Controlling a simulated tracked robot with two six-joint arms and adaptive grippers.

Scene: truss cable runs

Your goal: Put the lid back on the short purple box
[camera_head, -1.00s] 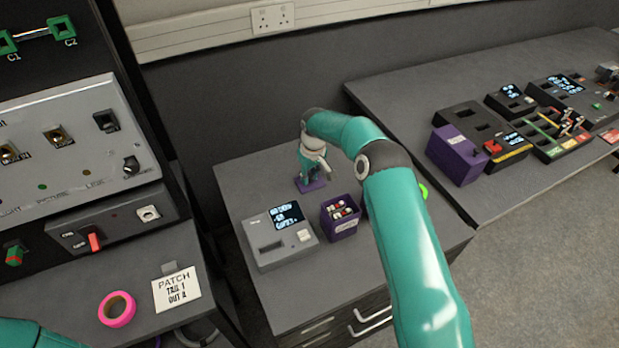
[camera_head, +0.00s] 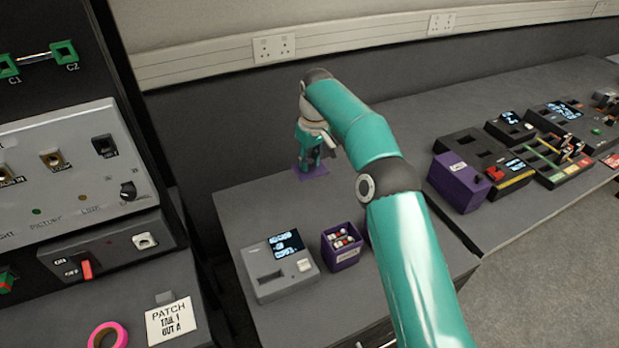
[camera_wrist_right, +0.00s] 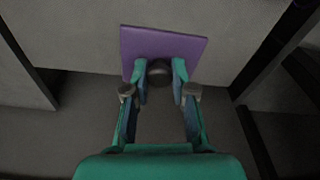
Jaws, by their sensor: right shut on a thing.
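A small open purple box (camera_head: 342,255) stands on the middle table, with red and white items inside and a pale label on its front. My right gripper (camera_head: 309,158) is shut on the knob of a flat purple lid (camera_head: 313,174). It holds the lid beyond the box, overlapping the table's back edge in the head view. In the right wrist view, the fingers close around the dark knob (camera_wrist_right: 159,73) and the purple plate (camera_wrist_right: 160,46) lies past their tips. The lid is apart from the box. My left gripper is out of view.
A grey device with a screen (camera_head: 279,267) stands just left of the box. A taller purple box (camera_head: 458,184) and several dark devices sit on the right table. A pink tape roll (camera_head: 107,336) and a patch card (camera_head: 171,319) lie at lower left. The wall stands behind.

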